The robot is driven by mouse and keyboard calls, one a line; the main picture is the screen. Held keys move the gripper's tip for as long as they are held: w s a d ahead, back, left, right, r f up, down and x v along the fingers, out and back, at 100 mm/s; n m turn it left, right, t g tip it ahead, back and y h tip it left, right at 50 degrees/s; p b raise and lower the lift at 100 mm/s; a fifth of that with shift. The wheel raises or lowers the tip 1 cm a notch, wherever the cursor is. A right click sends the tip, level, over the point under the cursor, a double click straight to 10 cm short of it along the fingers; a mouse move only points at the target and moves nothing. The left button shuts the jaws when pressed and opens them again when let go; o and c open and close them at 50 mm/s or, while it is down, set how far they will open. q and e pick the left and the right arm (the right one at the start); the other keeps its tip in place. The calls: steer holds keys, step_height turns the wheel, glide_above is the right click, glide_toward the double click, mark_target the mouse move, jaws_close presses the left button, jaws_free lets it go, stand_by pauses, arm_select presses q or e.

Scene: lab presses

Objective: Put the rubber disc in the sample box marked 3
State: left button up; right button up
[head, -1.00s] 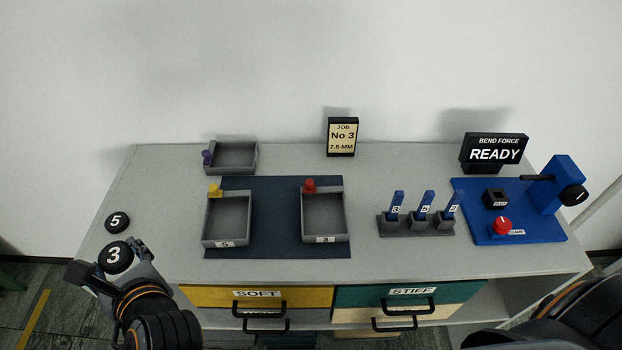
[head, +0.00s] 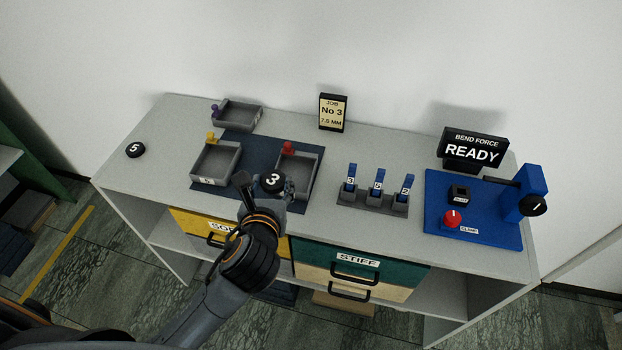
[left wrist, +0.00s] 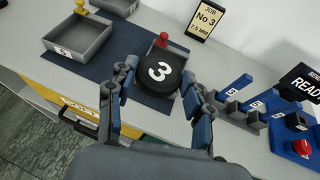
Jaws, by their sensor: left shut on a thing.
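The black rubber disc (head: 273,183) with a white 3 is held in my left gripper (head: 274,192), above the front-left part of the sample box with the red knob (head: 311,176). This box's front label is hidden now; the earlier head view shows it as 3. In the left wrist view the disc (left wrist: 158,74) sits between the two fingers (left wrist: 160,90) and covers much of that box (left wrist: 178,52). The gap beneath the disc cannot be judged exactly. My right gripper is not in view.
A box marked 5 with a yellow knob (head: 234,166) stands just left on the dark mat (head: 262,147). An empty box with a purple knob (head: 258,118) is behind. A disc marked 5 (head: 135,150) lies far left. A rack (head: 372,202) with blue strips stands right.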

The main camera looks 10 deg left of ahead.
mark_target(293, 178)
arm_select(q)
steer(key=w+f, duration=0.2)
steer(key=w, duration=0.1)
steer(key=w+f, duration=0.3)
steer(key=w, duration=0.1)
steer(key=w+f, duration=0.2)
steer(key=w, duration=0.2)
steer(key=shift+w+d+f, duration=0.1)
steer(key=shift+d+f, duration=0.25)
steer(key=shift+f, duration=0.05)
steer(key=shift+w+f, duration=0.45)
steer(key=shift+f, duration=0.05)
steer(key=f, duration=0.3)
steer(key=shift+w, duration=0.2)
steer(key=shift+s+f, duration=0.1)
steer(key=shift+f, duration=0.2)
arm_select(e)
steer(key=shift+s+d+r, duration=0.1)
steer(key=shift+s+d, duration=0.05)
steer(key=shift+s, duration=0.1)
arm_select(q)
steer(key=o, duration=0.9)
steer(key=shift+c, duration=0.2)
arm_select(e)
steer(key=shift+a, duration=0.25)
